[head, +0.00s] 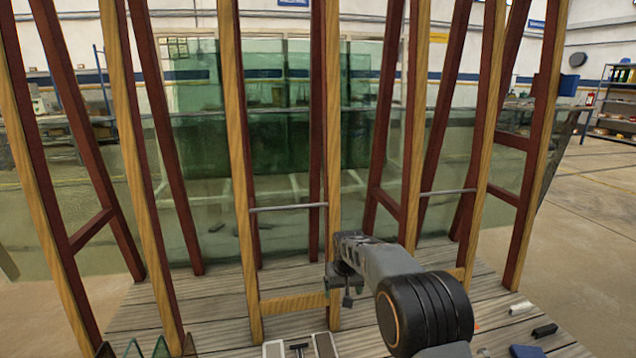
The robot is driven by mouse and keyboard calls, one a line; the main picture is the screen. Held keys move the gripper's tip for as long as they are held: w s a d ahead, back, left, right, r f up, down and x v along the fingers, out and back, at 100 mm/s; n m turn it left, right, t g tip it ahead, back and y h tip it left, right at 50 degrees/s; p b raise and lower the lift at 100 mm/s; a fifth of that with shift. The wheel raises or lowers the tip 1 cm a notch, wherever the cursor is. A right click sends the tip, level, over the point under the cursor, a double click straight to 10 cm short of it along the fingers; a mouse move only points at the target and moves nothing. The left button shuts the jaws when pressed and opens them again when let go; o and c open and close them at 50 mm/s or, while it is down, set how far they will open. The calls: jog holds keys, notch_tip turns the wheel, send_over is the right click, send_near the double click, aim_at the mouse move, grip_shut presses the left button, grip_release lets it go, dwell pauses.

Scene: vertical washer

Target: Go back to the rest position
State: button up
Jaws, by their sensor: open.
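My gripper (346,288) is at the end of my grey arm, low in the middle of the head view. It hangs close in front of a light wooden post (333,180) of the rack, above the plank platform. It is small and partly hidden by my wrist; it is open, with nothing seen in it. I cannot tell whether it touches the post. My arm comes in from the bottom right.
Wooden posts, yellow in front and dark red behind, hold greenish glass panes (420,150). Thin metal bars (288,207) cross between posts. The plank platform (215,300) carries a white piece (521,308), a black piece (545,331) and tools at the bottom. Open floor (590,240) lies right.

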jog(key=s+d+r+p, duration=0.2)
jog(key=s+r+p, duration=0.1)
jog(key=r, duration=0.5)
jog(key=s+d+r+p, duration=0.1)
jog(key=s+r+p, duration=0.25)
jog(key=r, duration=0.35)
jog(key=s+d+r+m+p, duration=0.1)
jog(key=s+d+r+p, duration=0.2)
jog(key=s+r+p, duration=0.5)
jog(key=s+d+r+t+p, duration=0.1)
jog(key=s+d+r+p, duration=0.2)
jog(key=s+r+p, duration=0.4)
jog(key=s+r, duration=0.4)
jog(key=s, duration=0.6)
jog(key=shift+m+t+p, duration=0.3)
jog(key=shift+m+p, duration=0.1)
